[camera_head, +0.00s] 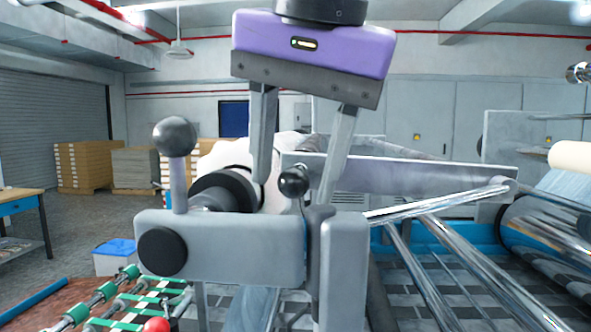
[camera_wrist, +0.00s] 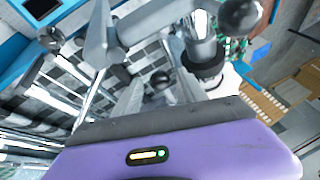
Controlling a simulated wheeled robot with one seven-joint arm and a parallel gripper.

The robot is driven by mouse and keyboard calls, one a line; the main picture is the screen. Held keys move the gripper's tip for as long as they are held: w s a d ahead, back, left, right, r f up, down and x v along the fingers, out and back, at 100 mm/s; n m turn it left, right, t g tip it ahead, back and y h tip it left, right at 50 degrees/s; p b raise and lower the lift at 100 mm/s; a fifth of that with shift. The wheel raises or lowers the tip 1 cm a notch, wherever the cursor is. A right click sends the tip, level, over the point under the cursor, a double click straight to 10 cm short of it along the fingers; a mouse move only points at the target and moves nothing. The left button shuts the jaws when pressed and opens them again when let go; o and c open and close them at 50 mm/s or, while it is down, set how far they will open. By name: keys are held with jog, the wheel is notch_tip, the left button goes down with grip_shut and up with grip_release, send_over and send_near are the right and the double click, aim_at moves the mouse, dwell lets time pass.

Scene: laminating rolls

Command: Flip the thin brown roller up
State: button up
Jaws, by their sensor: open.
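I cannot make out a thin brown roller in either view. My gripper (camera_head: 294,192) points down in the middle of the head view, its two fingers spread apart. A small black ball knob (camera_head: 294,181) shows between the fingers, above a grey upright bracket (camera_head: 343,265). I cannot tell whether a finger touches it. A grey lever with a larger dark ball (camera_head: 175,137) stands to the left on the grey machine block (camera_head: 220,243). In the wrist view, the purple gripper body fills the bottom, and a dark ball (camera_wrist: 160,80) shows just beyond it.
A white roll (camera_head: 225,155) on a black hub is behind my gripper. A grey arm plate (camera_head: 420,178) and shiny metal bars (camera_head: 470,270) extend right. A cream roller (camera_head: 573,156) is at the right edge.

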grip_shut()
dwell(1.3)
